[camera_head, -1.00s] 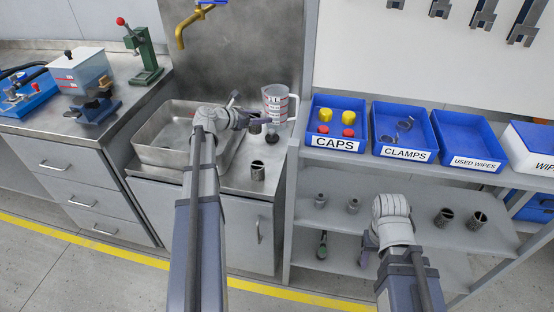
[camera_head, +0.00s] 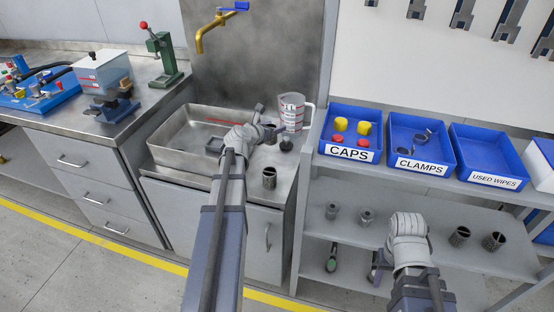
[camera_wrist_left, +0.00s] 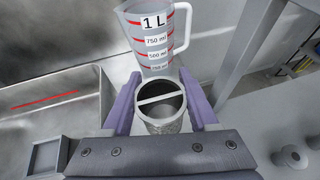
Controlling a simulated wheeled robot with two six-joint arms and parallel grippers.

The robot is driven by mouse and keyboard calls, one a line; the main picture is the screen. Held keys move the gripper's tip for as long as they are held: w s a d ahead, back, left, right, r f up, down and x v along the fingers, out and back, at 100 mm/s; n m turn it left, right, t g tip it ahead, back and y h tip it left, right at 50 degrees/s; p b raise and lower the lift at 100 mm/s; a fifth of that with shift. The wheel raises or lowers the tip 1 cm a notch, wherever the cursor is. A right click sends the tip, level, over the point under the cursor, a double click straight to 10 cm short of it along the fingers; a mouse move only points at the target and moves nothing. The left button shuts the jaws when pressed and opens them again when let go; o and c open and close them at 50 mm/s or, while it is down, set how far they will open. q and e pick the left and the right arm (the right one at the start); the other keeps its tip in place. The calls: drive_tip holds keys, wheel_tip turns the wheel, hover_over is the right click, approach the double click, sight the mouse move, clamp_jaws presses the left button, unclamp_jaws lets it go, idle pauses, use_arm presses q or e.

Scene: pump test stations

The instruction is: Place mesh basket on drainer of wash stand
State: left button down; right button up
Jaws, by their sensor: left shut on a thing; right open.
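My left gripper (camera_head: 271,128) is shut on a mesh basket (camera_head: 270,135), upright over the drainer (camera_head: 251,173) of the wash stand, right of the sink. In the left wrist view the basket (camera_wrist_left: 162,118) sits between the two purple fingers (camera_wrist_left: 161,108), its round rim and crossbar showing. I cannot tell whether its base touches the drainer. A second mesh basket (camera_head: 269,178) stands nearer the drainer's front edge. My right gripper (camera_head: 380,268) is open and low by the shelves, partly hidden by its wrist.
A measuring jug (camera_head: 290,112) stands just behind the held basket. The steel sink (camera_head: 180,160) is at the left, below a brass tap (camera_head: 210,30). Blue bins (camera_head: 352,130) stand on the rack at the right. More mesh baskets (camera_head: 459,237) are on its middle shelf.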

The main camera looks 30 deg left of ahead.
use_arm(q)
wheel_tip(320, 180, down, 6)
drive_tip(key=b, duration=0.5)
drive_tip(key=shift+b, duration=0.3)
drive_tip(key=shift+f, duration=0.1)
wheel_tip(320, 180, down, 4)
drive_tip(key=b, duration=0.3)
drive_tip(key=shift+r+b, duration=0.25)
drive_tip(key=shift+b, duration=0.1)
